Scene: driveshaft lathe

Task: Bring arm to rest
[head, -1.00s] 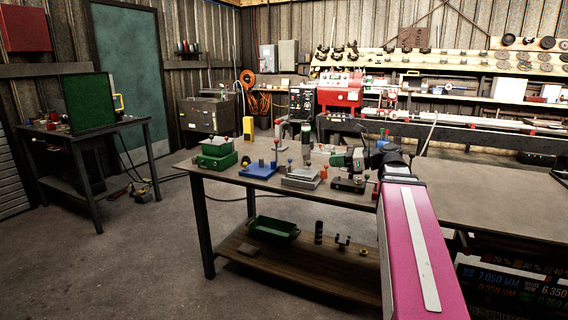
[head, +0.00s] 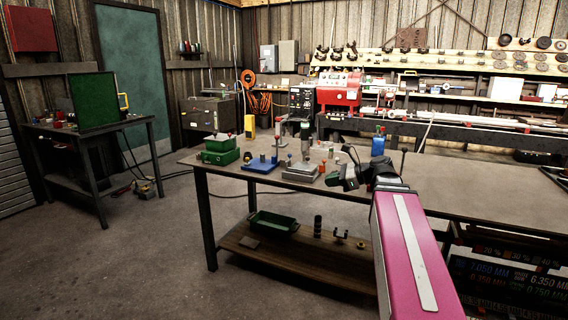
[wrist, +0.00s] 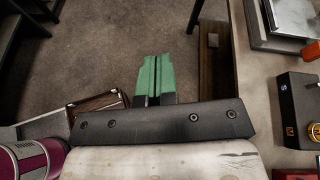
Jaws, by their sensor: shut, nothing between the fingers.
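My gripper shows in the wrist view as two green fingers (wrist: 153,75) pressed together, shut and empty, with bare floor beyond them. In the head view my pink arm reaches up from the lower right. Its dark wrist end (head: 350,176) is bent over the front edge of the workbench (head: 450,185). Nothing is held.
On the bench stand a green box (head: 220,150), a blue fixture (head: 261,164), a grey block (head: 301,172) and a blue container (head: 378,146). A black box (wrist: 300,105) lies right of the fingers. A green tray (head: 273,225) sits on the lower shelf.

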